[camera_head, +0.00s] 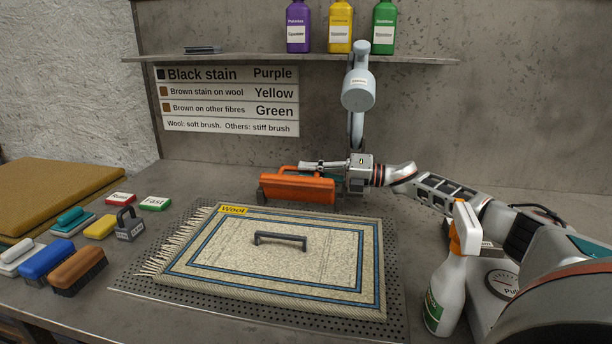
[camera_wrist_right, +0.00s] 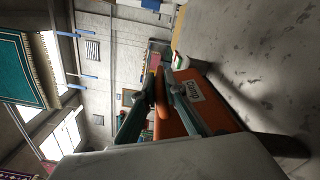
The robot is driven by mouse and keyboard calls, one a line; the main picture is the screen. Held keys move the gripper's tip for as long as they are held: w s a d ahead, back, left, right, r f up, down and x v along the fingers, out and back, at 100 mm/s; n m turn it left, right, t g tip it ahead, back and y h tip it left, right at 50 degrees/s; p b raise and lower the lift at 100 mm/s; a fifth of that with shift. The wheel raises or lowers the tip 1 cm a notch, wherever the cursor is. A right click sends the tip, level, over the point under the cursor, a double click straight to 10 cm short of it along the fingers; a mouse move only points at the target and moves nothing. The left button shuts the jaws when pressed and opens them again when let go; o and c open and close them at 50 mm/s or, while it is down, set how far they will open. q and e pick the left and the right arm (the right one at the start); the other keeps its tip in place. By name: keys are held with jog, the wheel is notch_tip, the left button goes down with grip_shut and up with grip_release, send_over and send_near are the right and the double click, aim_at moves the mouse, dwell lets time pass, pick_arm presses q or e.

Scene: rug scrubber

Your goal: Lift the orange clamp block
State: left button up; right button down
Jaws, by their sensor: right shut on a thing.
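The orange clamp block (camera_head: 297,189) is at the back edge of the perforated mat, behind the rug. It is a long block with an orange handle on top. In the right wrist view the clamp block (camera_wrist_right: 212,108) shows a white label. My right gripper (camera_head: 312,167) reaches in from the right and is shut on the block's handle. In the right wrist view its fingers (camera_wrist_right: 162,92) lie on both sides of the orange handle. I cannot tell whether the block is clear of the surface. My left gripper is not in view.
The rug (camera_head: 285,275) with a dark handle lies on the perforated mat (camera_head: 395,300). A spray bottle (camera_head: 447,285) and a dial gauge (camera_head: 502,284) stand at the right. Several brushes, a small weight (camera_head: 130,224) and cards lie at the left. A lamp (camera_head: 358,90) hangs behind the gripper.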

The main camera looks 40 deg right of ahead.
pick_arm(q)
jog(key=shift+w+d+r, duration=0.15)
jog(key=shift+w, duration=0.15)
pick_arm(e)
jog(key=shift+w+d+f, duration=0.1)
jog(key=shift+w+d, duration=0.15)
jog(key=shift+d, duration=0.1)
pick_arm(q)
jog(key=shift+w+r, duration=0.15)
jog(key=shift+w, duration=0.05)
pick_arm(e)
jog(key=c, duration=2.1)
grip_release()
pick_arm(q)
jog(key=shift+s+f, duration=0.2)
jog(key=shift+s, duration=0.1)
pick_arm(e)
jog(key=v, duration=1.2)
jog(key=shift+s, duration=0.1)
